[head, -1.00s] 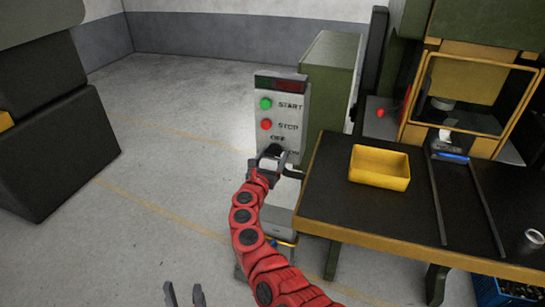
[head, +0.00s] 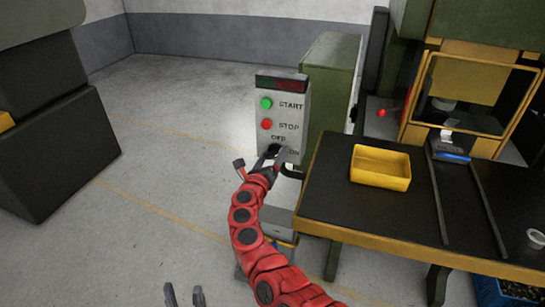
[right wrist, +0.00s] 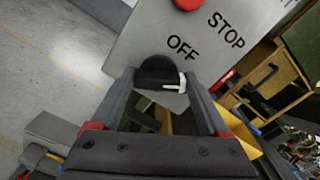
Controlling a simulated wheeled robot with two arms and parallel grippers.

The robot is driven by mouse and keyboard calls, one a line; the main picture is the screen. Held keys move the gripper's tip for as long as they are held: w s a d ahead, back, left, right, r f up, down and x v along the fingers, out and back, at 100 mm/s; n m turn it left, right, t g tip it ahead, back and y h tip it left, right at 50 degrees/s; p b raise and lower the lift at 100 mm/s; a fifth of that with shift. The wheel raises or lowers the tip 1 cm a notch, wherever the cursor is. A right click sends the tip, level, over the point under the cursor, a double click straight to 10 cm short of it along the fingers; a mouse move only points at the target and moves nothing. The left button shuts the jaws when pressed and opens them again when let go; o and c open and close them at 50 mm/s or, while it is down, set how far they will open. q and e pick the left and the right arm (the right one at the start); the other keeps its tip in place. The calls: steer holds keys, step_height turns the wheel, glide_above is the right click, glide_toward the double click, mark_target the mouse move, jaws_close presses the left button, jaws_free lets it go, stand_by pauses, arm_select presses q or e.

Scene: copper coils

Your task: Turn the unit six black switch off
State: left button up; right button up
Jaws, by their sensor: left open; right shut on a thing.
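The control panel (head: 282,115) stands upright with a green START button, a red STOP button and, below them, a black rotary switch (right wrist: 158,70). OFF is printed above the switch; a label to its right is partly covered in the head view. The switch shows a white mark on its right side in the right wrist view. My right gripper (head: 274,155) is at the switch, its two fingers on either side of it and shut on it (right wrist: 160,82). The fingers partly hide the switch. My left gripper (head: 185,295) is open and empty at the bottom edge.
A black table (head: 330,190) with a yellow bin (head: 380,166) stands right of the panel, its edge close to my right arm. A green cabinet (head: 332,80) is behind the panel.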

steer(key=n, duration=0.2)
steer(key=shift+n+p, duration=0.3)
steer(key=shift+n, duration=0.1)
steer(key=n+p, duration=0.1)
steer(key=n, duration=0.1)
steer(key=shift+n, duration=0.4)
steer(key=n+p, duration=0.1)
steer(key=n, duration=0.3)
steer(key=shift+a+p, duration=0.15)
steer(key=shift+p, duration=0.2)
steer(key=shift+f+n+p, duration=0.25)
steer(key=shift+n+p, duration=0.2)
steer(key=shift+n, duration=0.65)
steer(key=o, duration=1.2)
steer(key=shift+w, duration=0.1)
steer(key=shift+o, duration=0.2)
